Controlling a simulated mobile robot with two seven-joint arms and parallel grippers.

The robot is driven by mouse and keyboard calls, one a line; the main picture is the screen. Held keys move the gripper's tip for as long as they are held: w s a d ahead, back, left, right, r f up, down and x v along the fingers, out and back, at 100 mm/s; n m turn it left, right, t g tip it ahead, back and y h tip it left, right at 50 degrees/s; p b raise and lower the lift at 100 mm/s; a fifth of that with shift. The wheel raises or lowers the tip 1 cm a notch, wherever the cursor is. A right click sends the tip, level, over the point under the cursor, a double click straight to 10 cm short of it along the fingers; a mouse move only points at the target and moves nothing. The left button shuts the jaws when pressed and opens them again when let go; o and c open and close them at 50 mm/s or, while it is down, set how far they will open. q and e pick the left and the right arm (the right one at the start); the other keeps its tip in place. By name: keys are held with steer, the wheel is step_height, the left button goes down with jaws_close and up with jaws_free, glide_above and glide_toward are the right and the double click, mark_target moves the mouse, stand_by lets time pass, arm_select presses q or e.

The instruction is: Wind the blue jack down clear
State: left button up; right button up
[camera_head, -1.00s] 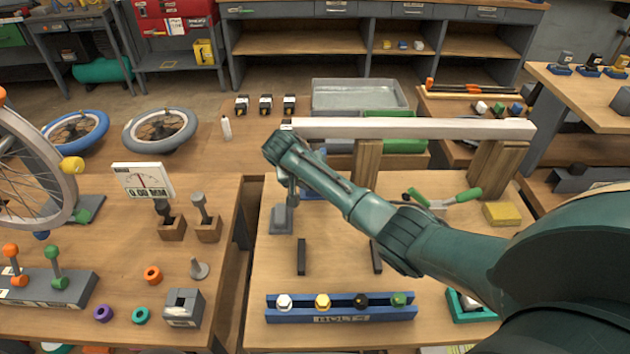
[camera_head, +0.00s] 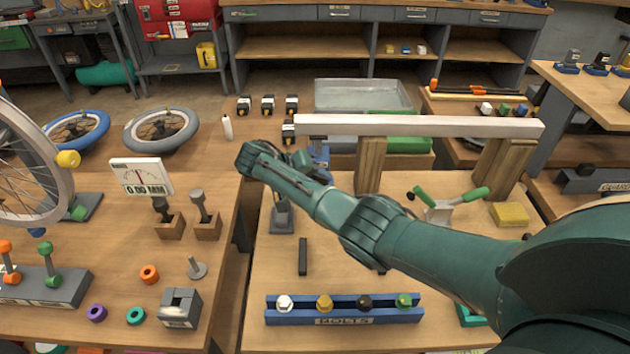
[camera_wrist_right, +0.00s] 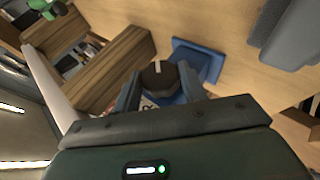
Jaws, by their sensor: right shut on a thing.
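The blue jack (camera_head: 321,165) stands near the left end of the pale frame tube (camera_head: 420,126), partly hidden behind my right arm. In the right wrist view its blue base plate (camera_wrist_right: 207,62) lies on the wooden table, with the dark knob (camera_wrist_right: 159,76) in front of it. My right gripper (camera_head: 304,160) is at the jack, and in the right wrist view its two fingers (camera_wrist_right: 160,88) are shut on the dark knob. I cannot tell whether the jack's top touches the tube. My left gripper is not in view.
Wooden blocks (camera_head: 368,165) stand under the tube. A grey stand (camera_head: 282,222) is close to the jack on the left. A blue bolt rack (camera_head: 342,317) lies at the table's front. A green-handled clamp (camera_head: 445,207) and yellow block (camera_head: 509,214) stand to the right.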

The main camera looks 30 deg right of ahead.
steer(key=o, duration=1)
steer(key=shift+c, duration=0.2)
steer(key=b+v, duration=0.1)
steer(key=v, duration=1.2)
steer(key=shift+r, duration=0.15)
